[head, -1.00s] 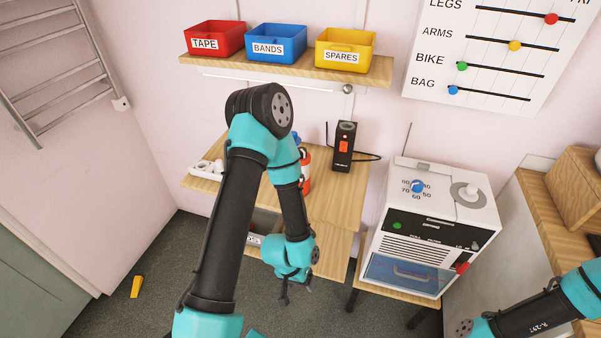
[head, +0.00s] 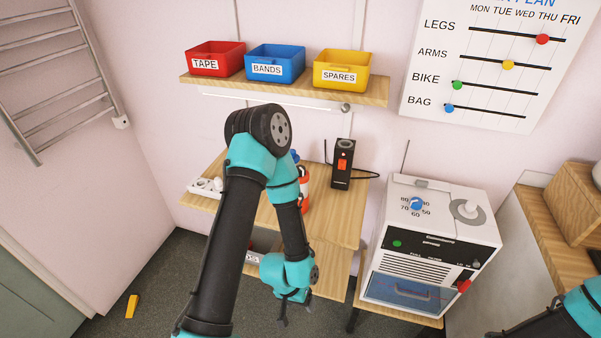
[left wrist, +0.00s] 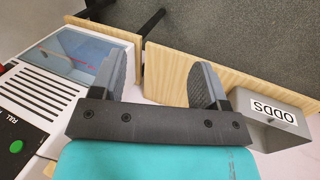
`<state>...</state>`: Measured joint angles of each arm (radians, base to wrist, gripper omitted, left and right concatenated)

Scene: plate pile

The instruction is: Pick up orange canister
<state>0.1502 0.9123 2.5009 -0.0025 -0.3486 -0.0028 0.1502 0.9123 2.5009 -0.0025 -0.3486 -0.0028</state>
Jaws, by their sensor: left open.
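The orange canister (head: 304,188) stands on the wooden desk in the head view, orange-red with a pale band. My left arm hides much of it. My left gripper (head: 295,313) hangs below and in front of the desk, apart from the canister, with open, empty fingers. In the left wrist view its two fingers (left wrist: 161,75) are spread with nothing between them, and the canister does not show there. My right arm shows at the bottom right of the head view, but its gripper is outside the picture.
The desk (head: 335,215) also holds a black device with an orange switch (head: 343,165) and a white power strip (head: 206,187). A white machine (head: 430,250) stands to the right. A grey ODDS box (left wrist: 270,120) is near the left gripper. A shelf with bins (head: 285,90) is above.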

